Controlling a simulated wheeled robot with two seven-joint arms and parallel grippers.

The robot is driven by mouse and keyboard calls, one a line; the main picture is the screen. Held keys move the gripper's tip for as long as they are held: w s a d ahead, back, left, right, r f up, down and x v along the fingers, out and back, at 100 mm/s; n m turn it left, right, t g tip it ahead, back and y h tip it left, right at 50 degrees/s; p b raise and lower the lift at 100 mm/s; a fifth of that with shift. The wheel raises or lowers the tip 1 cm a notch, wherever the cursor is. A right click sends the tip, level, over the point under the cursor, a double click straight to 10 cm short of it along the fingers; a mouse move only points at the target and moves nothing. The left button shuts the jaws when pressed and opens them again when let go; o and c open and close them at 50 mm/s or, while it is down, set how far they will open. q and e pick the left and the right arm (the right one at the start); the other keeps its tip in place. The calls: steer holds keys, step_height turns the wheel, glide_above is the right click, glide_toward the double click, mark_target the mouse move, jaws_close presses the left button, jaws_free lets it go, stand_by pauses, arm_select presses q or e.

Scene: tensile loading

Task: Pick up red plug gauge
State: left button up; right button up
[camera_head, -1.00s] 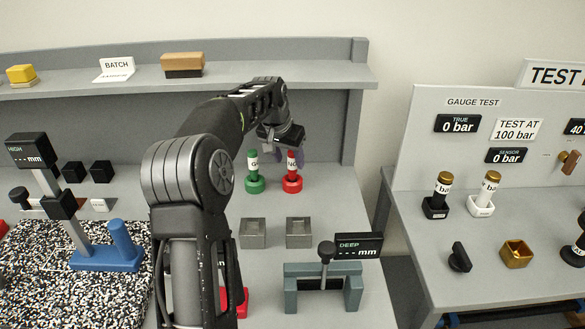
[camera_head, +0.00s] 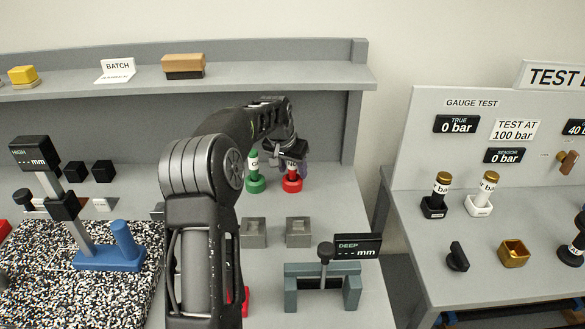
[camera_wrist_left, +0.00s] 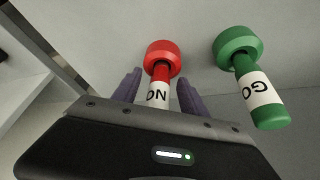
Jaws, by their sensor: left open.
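The red plug gauge (camera_head: 292,184) stands upright in its red ring base on the grey bench, its top hidden behind my left gripper in the head view. In the left wrist view the red plug gauge (camera_wrist_left: 158,80) has a white "NO" label and lies between the purple fingers of my left gripper (camera_wrist_left: 158,88). The fingers are open, one on each side, with gaps to the gauge. In the head view my left gripper (camera_head: 292,160) is at the gauge's upper part. My right gripper is not in view.
A green "GO" plug gauge (camera_head: 255,175) stands close to the left of the red one; it also shows in the wrist view (camera_wrist_left: 250,75). Two grey blocks (camera_head: 298,232) and a depth gauge stand (camera_head: 322,285) sit in front. A shelf (camera_head: 300,78) runs behind.

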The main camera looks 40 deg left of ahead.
arm_select(q)
steer(key=shift+c, duration=0.4)
jaws_close()
